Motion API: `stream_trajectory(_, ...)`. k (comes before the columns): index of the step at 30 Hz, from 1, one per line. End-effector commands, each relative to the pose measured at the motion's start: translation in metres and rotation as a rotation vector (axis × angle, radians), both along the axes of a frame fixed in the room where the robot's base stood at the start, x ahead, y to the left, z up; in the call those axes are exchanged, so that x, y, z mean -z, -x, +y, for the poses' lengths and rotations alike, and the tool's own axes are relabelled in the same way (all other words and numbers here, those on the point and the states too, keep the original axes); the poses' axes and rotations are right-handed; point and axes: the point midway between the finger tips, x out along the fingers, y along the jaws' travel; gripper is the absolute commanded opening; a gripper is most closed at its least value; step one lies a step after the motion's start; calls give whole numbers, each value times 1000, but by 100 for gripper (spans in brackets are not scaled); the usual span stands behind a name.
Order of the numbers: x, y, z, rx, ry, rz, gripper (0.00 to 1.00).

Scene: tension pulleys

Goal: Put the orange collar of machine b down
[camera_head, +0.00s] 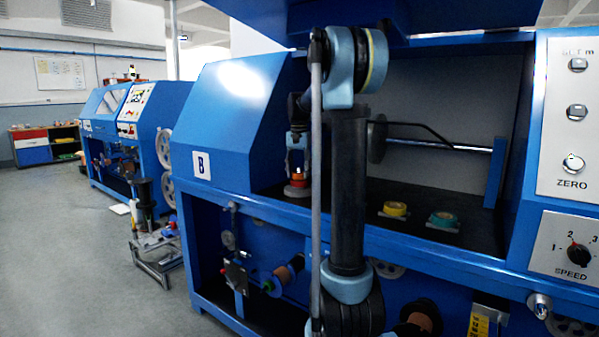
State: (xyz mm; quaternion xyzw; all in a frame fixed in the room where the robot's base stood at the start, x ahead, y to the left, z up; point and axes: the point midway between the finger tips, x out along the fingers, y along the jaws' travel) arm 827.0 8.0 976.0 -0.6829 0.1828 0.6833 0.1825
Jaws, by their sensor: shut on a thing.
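Machine B (223,130) is the blue machine with a white "B" plate in front of me. My gripper (298,172) points down inside its open bay, at the left end of the dark shelf. It is shut on the orange collar (299,180), which shows small between and below the fingers. A pale grey holder (297,191) sits directly under the collar. I cannot tell whether the collar touches it. My own arm stands in front of the middle of the bay and hides part of it.
A yellow collar (395,209) and a teal collar (443,219) sit on pale holders on the shelf (375,190) to the right. A rod with a dark disc (377,139) crosses the bay above them. The control panel (569,120) stands at the right. Grey floor is clear at the left.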

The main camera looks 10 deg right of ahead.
Motion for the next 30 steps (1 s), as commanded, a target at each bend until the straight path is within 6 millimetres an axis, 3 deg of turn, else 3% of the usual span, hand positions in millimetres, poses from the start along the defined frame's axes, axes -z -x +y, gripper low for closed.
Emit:
stream_trajectory(3,1,0,0,0,0,0,22)
stream_trajectory(4,1,0,0,0,0,0,50)
stream_trajectory(6,1,0,0,0,0,0,66)
stream_trajectory(20,-5,0,0,-1,0,0,66)
stream_trajectory(30,-58,0,1,-1,0,0,66)
